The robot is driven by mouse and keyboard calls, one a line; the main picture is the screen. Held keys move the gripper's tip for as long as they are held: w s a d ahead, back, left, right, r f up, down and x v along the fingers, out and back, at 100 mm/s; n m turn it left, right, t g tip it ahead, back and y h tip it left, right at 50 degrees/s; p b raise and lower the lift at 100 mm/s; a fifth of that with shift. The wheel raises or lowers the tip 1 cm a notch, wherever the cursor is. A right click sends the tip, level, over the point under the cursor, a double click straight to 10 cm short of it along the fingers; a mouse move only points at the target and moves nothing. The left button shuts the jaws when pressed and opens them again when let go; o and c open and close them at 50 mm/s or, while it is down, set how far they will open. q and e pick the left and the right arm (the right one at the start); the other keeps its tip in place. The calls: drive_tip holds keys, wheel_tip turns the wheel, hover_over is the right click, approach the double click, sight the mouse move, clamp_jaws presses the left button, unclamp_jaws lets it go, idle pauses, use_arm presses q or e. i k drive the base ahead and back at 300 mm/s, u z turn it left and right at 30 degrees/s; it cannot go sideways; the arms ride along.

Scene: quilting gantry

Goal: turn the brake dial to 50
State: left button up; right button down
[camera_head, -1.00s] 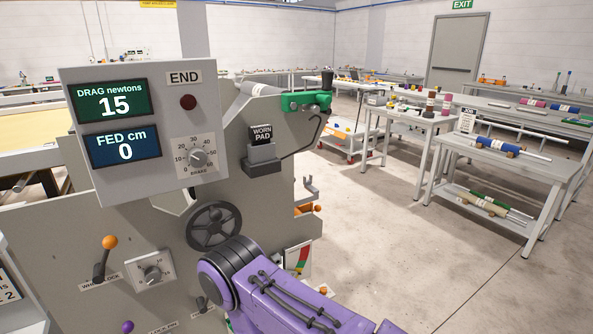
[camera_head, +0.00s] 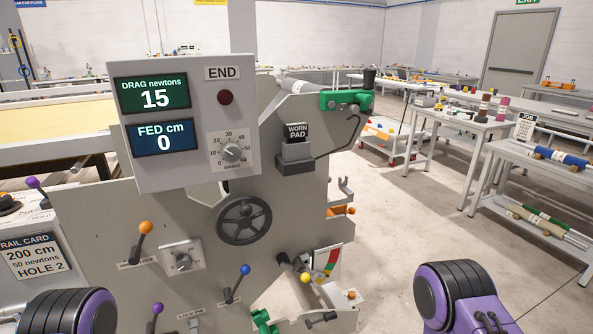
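The brake dial (camera_head: 232,152) is a small grey knob on a white plate with a scale from 0 to 60. It sits on the grey display panel (camera_head: 158,175). Black and purple links of my two arms show at the bottom left and bottom right, well below and apart from the dial. Neither of my grippers is in view.
Below the panel are a black handwheel (camera_head: 244,221), a second dial (camera_head: 182,260), and levers with orange (camera_head: 146,227) and blue (camera_head: 244,269) knobs. A card (camera_head: 34,251) reads 200 cm, 50 newtons, HOLE 2.

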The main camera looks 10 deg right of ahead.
sight(231, 152)
drive_tip(key=k, duration=0.5)
drive_tip(key=z, duration=1.8)
drive_tip(key=i, duration=1.35)
drive_tip(key=u, duration=2.4)
